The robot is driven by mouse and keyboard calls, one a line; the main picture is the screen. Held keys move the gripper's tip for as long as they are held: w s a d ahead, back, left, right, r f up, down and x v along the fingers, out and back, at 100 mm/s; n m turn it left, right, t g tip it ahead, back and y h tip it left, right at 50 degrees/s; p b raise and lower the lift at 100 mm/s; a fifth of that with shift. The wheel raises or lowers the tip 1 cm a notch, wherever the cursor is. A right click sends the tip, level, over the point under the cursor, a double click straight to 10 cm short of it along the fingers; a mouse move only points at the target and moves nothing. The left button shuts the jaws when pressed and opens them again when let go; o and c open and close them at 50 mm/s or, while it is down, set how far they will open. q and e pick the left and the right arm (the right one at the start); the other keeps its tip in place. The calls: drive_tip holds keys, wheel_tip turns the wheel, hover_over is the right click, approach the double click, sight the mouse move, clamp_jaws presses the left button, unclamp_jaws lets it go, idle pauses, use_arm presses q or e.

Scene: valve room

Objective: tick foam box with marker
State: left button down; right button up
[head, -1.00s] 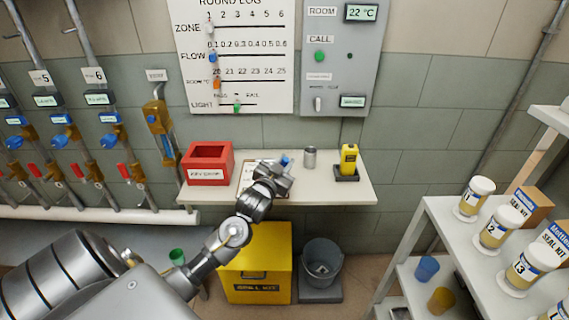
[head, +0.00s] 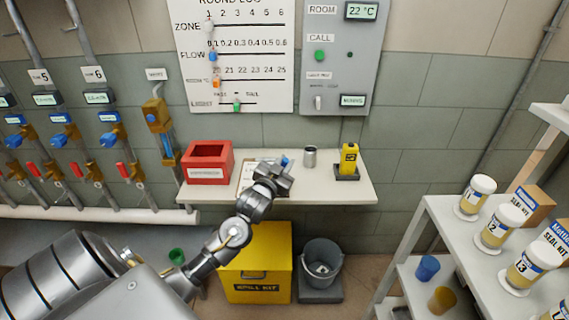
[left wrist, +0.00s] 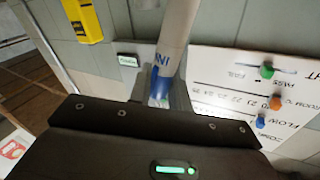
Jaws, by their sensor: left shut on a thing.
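My left gripper (head: 284,172) is over the wall shelf, in front of the clipboard (head: 246,180). It is shut on a marker, whose blue end (head: 285,161) shows above the jaws. In the left wrist view the grey-white barrel of the marker (left wrist: 177,38) with a blue band stands out from between the jaws (left wrist: 160,95). The clipboard carries a white sheet. The gripper and arm hide much of it, and I cannot make out a foam box on it. My right gripper is not in view.
On the shelf (head: 335,192) stand a red box (head: 207,163), a grey metal cup (head: 310,157) and a yellow device (head: 349,158) in a dark holder. Below are a yellow spill kit (head: 255,275) and a grey bucket (head: 321,263). The round log board (head: 240,60) hangs above.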

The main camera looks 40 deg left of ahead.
use_arm(q)
drive_tip(key=shift+f+b, duration=0.3)
drive_tip(key=shift+f, duration=0.3)
idle(0.3)
drive_tip(key=shift+d+p, duration=0.3)
drive_tip(key=shift+s+d, duration=0.1)
drive_tip(key=shift+d, duration=0.2)
drive_tip(key=shift+a, duration=0.2)
drive_tip(key=shift+w+a, duration=0.25)
drive_tip(key=shift+a, duration=0.75)
drive_tip(key=shift+d, duration=0.1)
drive_tip(key=shift+d+f+p, duration=0.1)
drive_tip(key=shift+d+p, duration=0.45)
drive_tip(key=shift+d, duration=0.15)
